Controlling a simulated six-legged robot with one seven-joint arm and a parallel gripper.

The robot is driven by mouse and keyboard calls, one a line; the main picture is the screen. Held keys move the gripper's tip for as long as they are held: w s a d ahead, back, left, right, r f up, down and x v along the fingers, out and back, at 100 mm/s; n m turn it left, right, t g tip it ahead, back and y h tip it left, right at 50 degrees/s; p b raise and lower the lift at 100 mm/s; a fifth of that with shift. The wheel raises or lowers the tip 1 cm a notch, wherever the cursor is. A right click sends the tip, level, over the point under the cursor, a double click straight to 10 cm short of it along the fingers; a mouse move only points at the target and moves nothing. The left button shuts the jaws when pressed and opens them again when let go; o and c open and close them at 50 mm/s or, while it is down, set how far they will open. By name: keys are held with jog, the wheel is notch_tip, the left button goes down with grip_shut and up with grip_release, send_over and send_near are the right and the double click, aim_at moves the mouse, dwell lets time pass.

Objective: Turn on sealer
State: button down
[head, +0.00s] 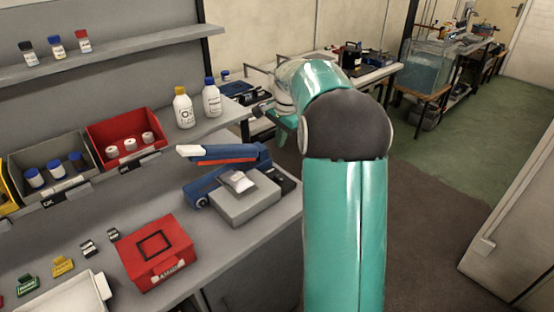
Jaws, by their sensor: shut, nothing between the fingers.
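The sealer stands on the grey bench in the head view. It appears to be the device with a blue and red arm (225,153), white at its left tip, held up above a blue lower part (203,191). A grey block (248,204) with a small pale packet (238,182) on top sits in front of it, and a dark panel (281,179) shows at its right end. No switch can be made out. My gripper (262,111) is small in view, behind the sealer and above the bench edge, shut, empty and apart from the sealer. My teal arm hides part of the background.
A red box (158,258) and a white tray (72,296) lie at the front left. A red bin (128,143) and a grey bin (52,170) line the back, near two white bottles (183,107). Open floor (440,160) lies to the right.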

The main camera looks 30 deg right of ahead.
aim_at(276, 175)
jog(key=f, duration=0.4)
jog(key=w+f, duration=0.1)
jog(key=f, duration=0.4)
jog(key=w+f, duration=0.1)
jog(key=f, duration=0.3)
jog(key=shift+w+a+f, duration=0.15)
jog(key=shift+f, duration=0.15)
jog(key=shift+w+f+g, duration=0.15)
jog(key=shift+f+g, duration=0.15)
jog(key=shift+g, duration=0.1)
jog(key=shift+s+r, duration=0.2)
jog(key=shift+s, duration=0.65)
notch_tip(276, 175, up, 14)
jog(key=w, duration=0.2)
jog(key=shift+w, duration=0.1)
